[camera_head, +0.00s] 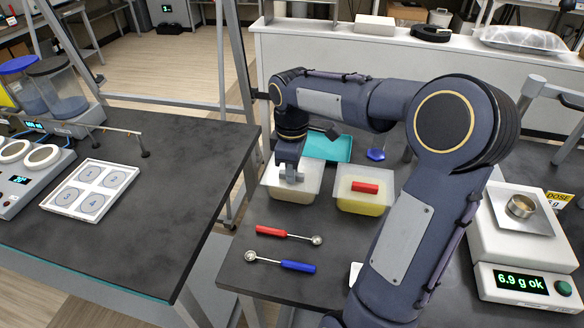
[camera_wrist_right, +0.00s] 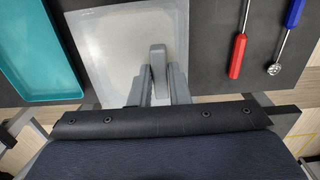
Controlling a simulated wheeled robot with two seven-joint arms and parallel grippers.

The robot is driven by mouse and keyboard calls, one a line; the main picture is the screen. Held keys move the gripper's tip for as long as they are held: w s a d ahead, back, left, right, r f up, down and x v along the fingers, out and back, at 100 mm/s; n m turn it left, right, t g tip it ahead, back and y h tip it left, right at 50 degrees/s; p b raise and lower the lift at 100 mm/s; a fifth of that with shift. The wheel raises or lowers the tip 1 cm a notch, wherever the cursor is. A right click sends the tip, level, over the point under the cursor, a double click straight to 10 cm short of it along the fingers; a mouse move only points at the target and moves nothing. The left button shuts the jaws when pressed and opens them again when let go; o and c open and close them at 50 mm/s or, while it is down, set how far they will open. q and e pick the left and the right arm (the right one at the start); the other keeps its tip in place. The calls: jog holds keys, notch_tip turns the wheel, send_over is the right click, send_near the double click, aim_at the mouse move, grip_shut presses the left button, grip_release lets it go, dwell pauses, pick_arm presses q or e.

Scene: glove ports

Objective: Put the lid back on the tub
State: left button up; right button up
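A pale translucent tub (camera_head: 290,195) stands near the table's back left. A pale flat lid (camera_wrist_right: 105,60) with a grey bar handle (camera_wrist_right: 158,62) fills the middle of the right wrist view; in the head view it appears level at the tub's top. Whether it is fully seated cannot be told. My right gripper (camera_head: 291,174) points down over this tub. Its fingers (camera_wrist_right: 159,80) are against both sides of the handle. A second tub (camera_head: 361,206) with yellow contents and a red-handled lid (camera_head: 365,187) stands to the right. My left gripper is not in view.
A teal tray (camera_head: 328,147) lies behind the tubs, with a blue object (camera_head: 376,154) beside it. A red-handled scoop (camera_head: 284,233) and a blue-handled scoop (camera_head: 280,262) lie in front. A scale (camera_head: 522,240) stands right. A left table holds a numbered tray (camera_head: 90,190).

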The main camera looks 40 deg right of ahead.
jog(key=o, duration=0.3)
jog(key=shift+o, duration=0.2)
jog(key=shift+r, duration=0.1)
jog(key=shift+r, duration=0.35)
notch_tip(320, 180, up, 12)
jog(key=p, duration=0.2)
jog(key=s+a+f+m+t+y, duration=0.2)
jog(key=s+a+f+m, duration=0.2)
jog(key=s+a, duration=0.3)
jog(key=s+a+f+m+t+y, duration=0.1)
jog(key=s+a+f+m+t, duration=0.2)
jog(key=s, duration=0.8)
jog(key=a+f+m, duration=0.2)
jog(key=a+f, duration=0.2)
jog(key=shift+m+t+y, duration=0.3)
jog(key=shift+y, duration=0.1)
jog(key=shift+a+f, duration=0.1)
